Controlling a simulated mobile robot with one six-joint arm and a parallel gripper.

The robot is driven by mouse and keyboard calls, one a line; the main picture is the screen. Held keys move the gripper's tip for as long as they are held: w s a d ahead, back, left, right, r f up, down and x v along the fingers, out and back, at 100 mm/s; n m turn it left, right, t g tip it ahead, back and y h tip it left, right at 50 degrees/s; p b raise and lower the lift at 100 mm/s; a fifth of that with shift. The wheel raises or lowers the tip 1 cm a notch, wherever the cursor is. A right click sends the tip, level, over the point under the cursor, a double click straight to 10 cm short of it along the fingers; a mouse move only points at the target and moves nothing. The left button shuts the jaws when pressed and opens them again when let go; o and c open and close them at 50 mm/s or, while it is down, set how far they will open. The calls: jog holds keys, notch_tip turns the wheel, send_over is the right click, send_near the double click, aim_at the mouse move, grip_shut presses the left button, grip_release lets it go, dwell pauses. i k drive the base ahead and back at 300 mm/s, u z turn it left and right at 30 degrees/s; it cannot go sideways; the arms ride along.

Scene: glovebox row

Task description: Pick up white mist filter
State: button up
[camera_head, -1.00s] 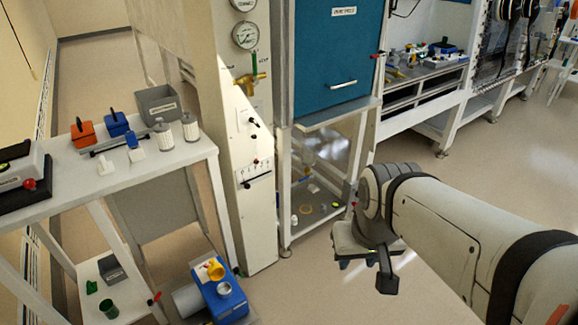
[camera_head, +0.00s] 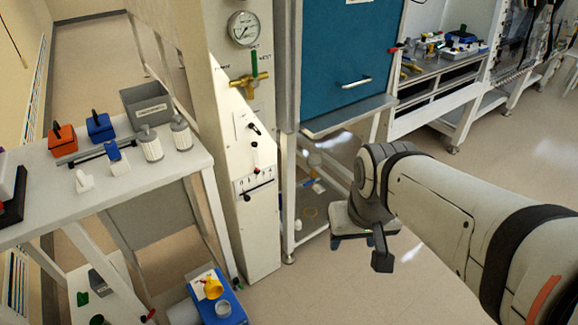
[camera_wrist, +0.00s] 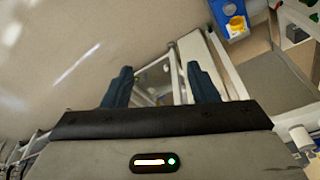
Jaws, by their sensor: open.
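Two white ribbed cylinders with grey tops, which look like mist filters, stand upright side by side on the white table (camera_head: 150,178) at the left. One white filter (camera_head: 151,145) is nearer and the other white filter (camera_head: 181,134) stands just right of it. I cannot tell which is meant. My gripper (camera_wrist: 161,80) is open, with its two dark blue fingers apart and nothing between them. In the head view it hangs past the white panel column, well right of the table and away from the filters.
A grey bin (camera_head: 147,106), an orange box (camera_head: 62,140), a blue box (camera_head: 100,127) and a small white piece (camera_head: 84,181) share the tabletop. A blue pump (camera_head: 218,298) is below. Open floor lies at right.

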aim_at(298, 223)
jog(key=k, duration=1.3)
jog(key=z, duration=0.55)
jog(key=i, duration=1.85)
jog(key=u, duration=0.4)
jog(key=i, duration=0.5)
jog(key=u, duration=0.45)
jog(key=k, duration=0.85)
jog(key=u, duration=0.15)
jog(key=i, duration=0.65)
jog(key=u, duration=0.05)
